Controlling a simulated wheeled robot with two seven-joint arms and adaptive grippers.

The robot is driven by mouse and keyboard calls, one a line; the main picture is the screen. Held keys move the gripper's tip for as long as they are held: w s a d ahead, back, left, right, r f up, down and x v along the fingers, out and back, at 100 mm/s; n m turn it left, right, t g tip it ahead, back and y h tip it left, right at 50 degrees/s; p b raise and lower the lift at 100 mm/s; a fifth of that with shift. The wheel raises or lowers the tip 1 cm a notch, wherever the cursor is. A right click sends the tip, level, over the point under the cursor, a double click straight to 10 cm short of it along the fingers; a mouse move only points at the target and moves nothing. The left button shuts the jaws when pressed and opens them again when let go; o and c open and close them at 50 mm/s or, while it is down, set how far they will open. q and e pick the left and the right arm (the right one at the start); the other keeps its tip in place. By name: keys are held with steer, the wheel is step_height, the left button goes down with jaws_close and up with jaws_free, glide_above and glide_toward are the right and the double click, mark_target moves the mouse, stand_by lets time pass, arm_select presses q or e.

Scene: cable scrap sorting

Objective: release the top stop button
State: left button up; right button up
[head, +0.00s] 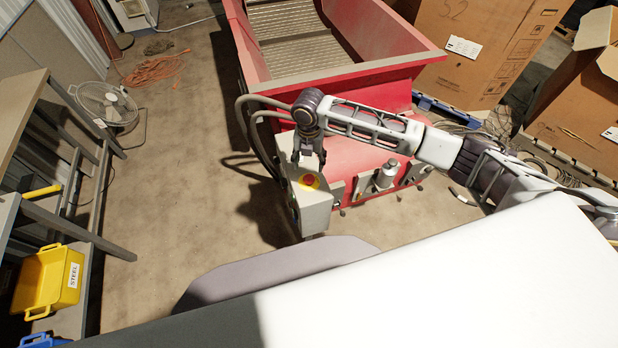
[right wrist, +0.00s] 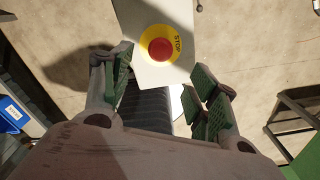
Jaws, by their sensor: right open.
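The top stop button (head: 309,180) is a red knob on a yellow disc, on the upper face of a grey control box (head: 313,212) at the front of the red machine. In the right wrist view the red stop button (right wrist: 161,50) shows whole, with the word STOP on its yellow ring. My right gripper (head: 308,158) is just behind the button in the head view. In the right wrist view my right gripper (right wrist: 160,90) is open and empty, its two fingers apart, with the button ahead between and beyond them. My left gripper is not in view.
The red machine (head: 390,92) with its hopper stands behind the box, with dark hoses (head: 250,125) at its left. Cardboard boxes (head: 480,50) are at the right. A fan (head: 107,103), a bench and a yellow bin (head: 40,285) are at the left. The floor between is clear.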

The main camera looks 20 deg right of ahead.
mark_target(309, 177)
step_height(309, 177, down, 11)
steer(key=shift+r+p, duration=0.2)
steer(key=shift+p, duration=0.15)
stand_by(0.4)
jaws_close()
